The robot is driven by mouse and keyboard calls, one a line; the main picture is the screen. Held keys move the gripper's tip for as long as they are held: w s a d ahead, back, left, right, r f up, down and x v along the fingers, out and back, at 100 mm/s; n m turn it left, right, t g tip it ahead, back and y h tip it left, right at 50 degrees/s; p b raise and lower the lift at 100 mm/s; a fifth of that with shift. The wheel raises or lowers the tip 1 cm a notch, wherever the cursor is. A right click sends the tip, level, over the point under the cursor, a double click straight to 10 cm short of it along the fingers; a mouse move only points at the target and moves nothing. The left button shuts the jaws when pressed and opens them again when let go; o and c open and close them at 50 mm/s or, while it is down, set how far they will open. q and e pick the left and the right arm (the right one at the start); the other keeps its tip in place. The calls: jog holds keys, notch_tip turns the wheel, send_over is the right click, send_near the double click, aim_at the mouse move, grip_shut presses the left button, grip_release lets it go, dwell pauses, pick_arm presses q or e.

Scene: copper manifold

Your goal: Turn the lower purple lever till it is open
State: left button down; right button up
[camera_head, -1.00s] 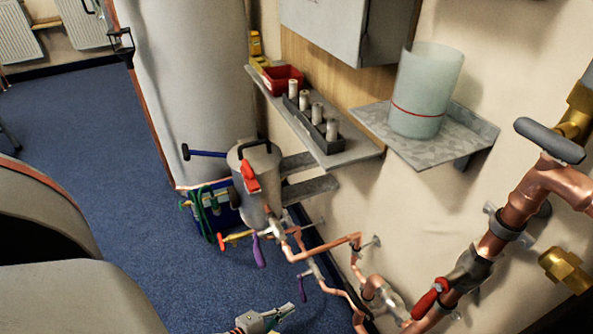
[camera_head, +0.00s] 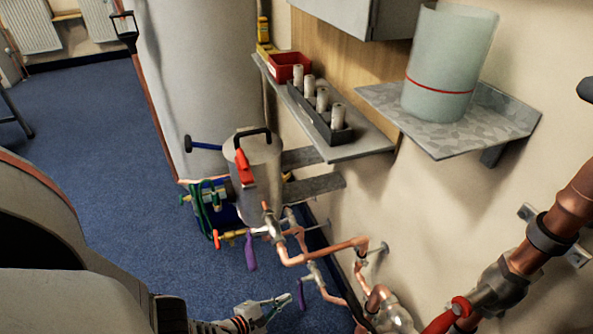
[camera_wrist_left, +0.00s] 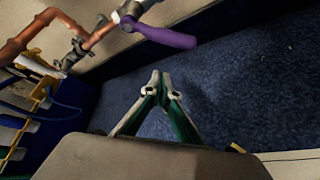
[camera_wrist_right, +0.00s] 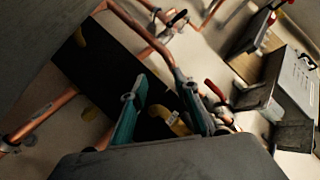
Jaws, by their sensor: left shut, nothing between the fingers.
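The lower purple lever (camera_head: 301,295) hangs downward from its valve on the copper pipework in the head view. A second purple lever (camera_head: 251,252) hangs above it and to its left. My left gripper (camera_head: 288,299) is shut and empty, its tips close to the lower lever's left side. In the left wrist view a purple lever (camera_wrist_left: 160,35) passes above the shut fingertips (camera_wrist_left: 161,76), with a gap showing; I cannot tell for certain which lever it is. My right gripper (camera_wrist_right: 158,97) shows only in its wrist view, its fingers apart with nothing held between them.
Copper pipes (camera_head: 345,246) run along the wall. A grey tank (camera_head: 258,172) with a red lever (camera_head: 244,167) stands behind them. A shelf (camera_head: 365,143) and a bracket with a glass cylinder (camera_head: 450,65) are above. The blue floor at left is mostly clear.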

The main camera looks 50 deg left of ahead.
aim_at(301, 295)
pick_arm(q)
jog(key=shift+w+d+f, duration=0.2)
jog(key=shift+w+d, duration=0.25)
jog(key=shift+w, duration=0.35)
pick_arm(e)
jog(key=shift+a+m, duration=0.35)
jog(key=shift+m, duration=0.35)
pick_arm(q)
jog(key=shift+r, duration=0.1)
pick_arm(e)
jog(key=shift+r, duration=0.1)
pick_arm(q)
jog(key=shift+d+r, duration=0.95)
jog(key=shift+r, duration=0.25)
jog(key=shift+d, duration=0.1)
pick_arm(e)
jog(key=shift+a, duration=0.1)
